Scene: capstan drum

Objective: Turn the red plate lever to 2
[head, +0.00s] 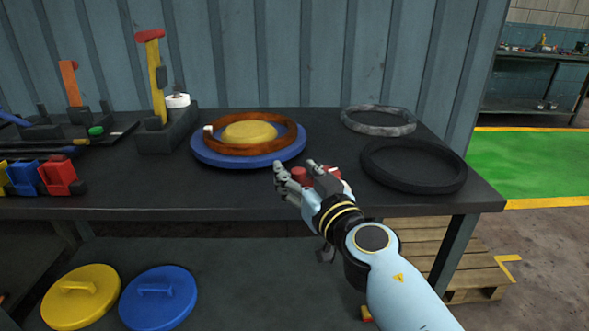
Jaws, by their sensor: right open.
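My right gripper (292,172) is open above the front part of the dark bench, just right of the blue round base (205,153). A red part (302,174) shows between and behind its fingers; the gripper hides much of it, and I cannot tell whether they touch. A yellow upright lever with a red flat top (150,35) stands on a dark block at the back left. An orange-red upright lever (68,82) stands further left. I cannot tell which of these is the red plate lever, and no number 2 is readable. My left gripper is out of view.
A brown ring (290,138) surrounds a yellow dome (250,132) on the blue base. A grey ring (378,121) and a black ring (440,186) lie at the right of the bench (120,208). Red (60,178) and blue blocks sit front left. Yellow and blue lids lie below.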

